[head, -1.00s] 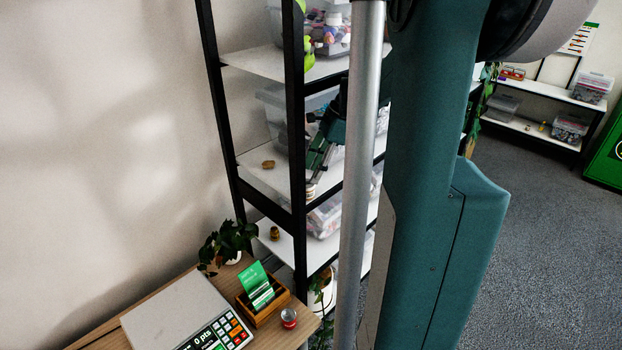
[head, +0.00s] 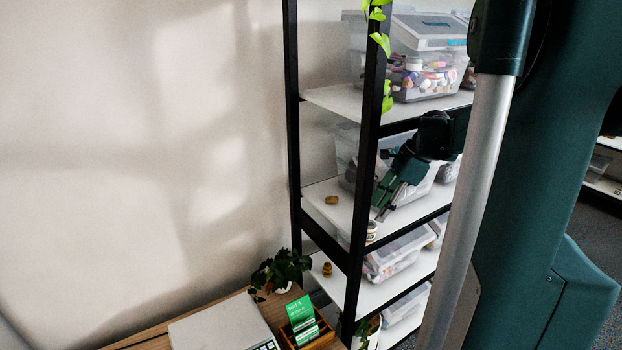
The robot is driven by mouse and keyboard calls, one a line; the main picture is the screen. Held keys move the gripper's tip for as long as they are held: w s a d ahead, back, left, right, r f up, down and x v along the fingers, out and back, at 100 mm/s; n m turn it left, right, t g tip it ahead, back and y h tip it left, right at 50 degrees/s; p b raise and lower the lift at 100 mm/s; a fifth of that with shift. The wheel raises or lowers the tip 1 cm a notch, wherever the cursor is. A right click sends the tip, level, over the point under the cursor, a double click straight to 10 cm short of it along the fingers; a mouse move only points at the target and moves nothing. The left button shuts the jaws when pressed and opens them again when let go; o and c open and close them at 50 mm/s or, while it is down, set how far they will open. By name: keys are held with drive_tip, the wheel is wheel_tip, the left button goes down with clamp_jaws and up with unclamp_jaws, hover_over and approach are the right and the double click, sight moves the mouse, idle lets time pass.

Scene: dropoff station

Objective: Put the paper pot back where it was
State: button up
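A small pale pot with a darker rim (head: 372,231) is at the front edge of the middle shelf (head: 345,215), beside the black post. It may be the paper pot, but it is too small to be sure. My gripper (head: 381,214) reaches down and left in front of the middle shelf, its fingertips just above this pot. I cannot tell whether the fingers touch or hold it, or whether they are open. My own arm and column cover the right of the view.
A flat brown thing (head: 331,200) lies left on the middle shelf; a small brown jar (head: 327,270) stands on the shelf below. Clear bins (head: 415,75) fill the shelves' right side. A plant (head: 280,270) and a wooden card box (head: 307,333) stand on the counter.

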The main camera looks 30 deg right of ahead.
drive_tip(key=shift+s+b, duration=0.15)
drive_tip(key=shift+b, duration=0.2)
drive_tip(key=s+a+r+n+g+y+b, duration=0.2)
drive_tip(key=s+a+r+n+b, duration=0.2)
drive_tip(key=s+a+b, duration=1.05)
drive_tip(key=w+a+f+n+t+h+b, duration=0.1)
drive_tip(key=a+f+n+t+h, duration=0.1)
drive_tip(key=a+f+n, duration=0.8)
drive_tip(key=w+a+f+n+t+h+b, duration=0.1)
drive_tip(key=a+f+n+t+h, duration=0.2)
drive_tip(key=a+f+n, duration=0.8)
drive_tip(key=shift+a+t+h+b, duration=0.35)
drive_tip(key=shift+a+t, duration=0.35)
drive_tip(key=shift+a, duration=2.45)
drive_tip(key=shift+w+d, duration=0.1)
drive_tip(key=shift+w, duration=0.05)
